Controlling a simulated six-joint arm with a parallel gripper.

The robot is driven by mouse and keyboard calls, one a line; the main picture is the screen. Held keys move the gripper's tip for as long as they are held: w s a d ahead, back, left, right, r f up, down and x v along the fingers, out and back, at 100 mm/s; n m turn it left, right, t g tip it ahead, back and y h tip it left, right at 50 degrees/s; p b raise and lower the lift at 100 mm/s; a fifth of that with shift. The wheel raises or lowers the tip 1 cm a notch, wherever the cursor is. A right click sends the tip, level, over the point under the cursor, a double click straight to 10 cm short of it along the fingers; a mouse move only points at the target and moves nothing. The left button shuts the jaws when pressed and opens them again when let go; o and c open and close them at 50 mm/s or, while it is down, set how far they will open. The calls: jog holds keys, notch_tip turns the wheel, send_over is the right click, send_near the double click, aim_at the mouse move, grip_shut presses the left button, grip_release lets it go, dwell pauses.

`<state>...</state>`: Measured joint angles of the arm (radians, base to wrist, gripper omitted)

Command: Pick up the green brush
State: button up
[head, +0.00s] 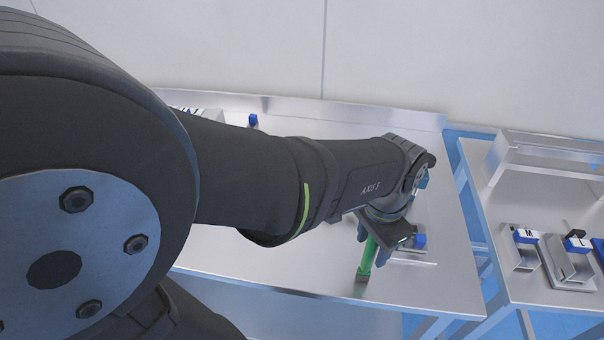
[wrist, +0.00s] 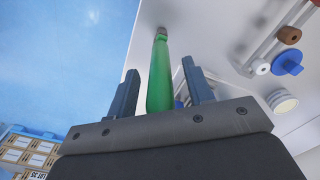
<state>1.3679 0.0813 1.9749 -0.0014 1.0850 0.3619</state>
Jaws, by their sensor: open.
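The green brush (head: 367,258) is on the metal table in the head view, its dark end low near the table's front edge. The upper part of the brush is hidden behind my gripper (head: 373,244). In the wrist view the long green brush (wrist: 160,80) shows between the two fingers of my gripper (wrist: 159,68), with a gap visible on each side. The fingers are open and hold nothing. The near end of the brush is hidden by the gripper's base plate.
A small blue block (head: 419,241) is just right of my gripper. Another blue item (head: 253,121) is at the back. A second metal table (head: 545,290) with metal holders stands at the right, across a gap. The wrist view shows a blue disc (wrist: 288,62) and a brown knob (wrist: 290,34).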

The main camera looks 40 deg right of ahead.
grip_shut()
jog(key=shift+r, duration=0.1)
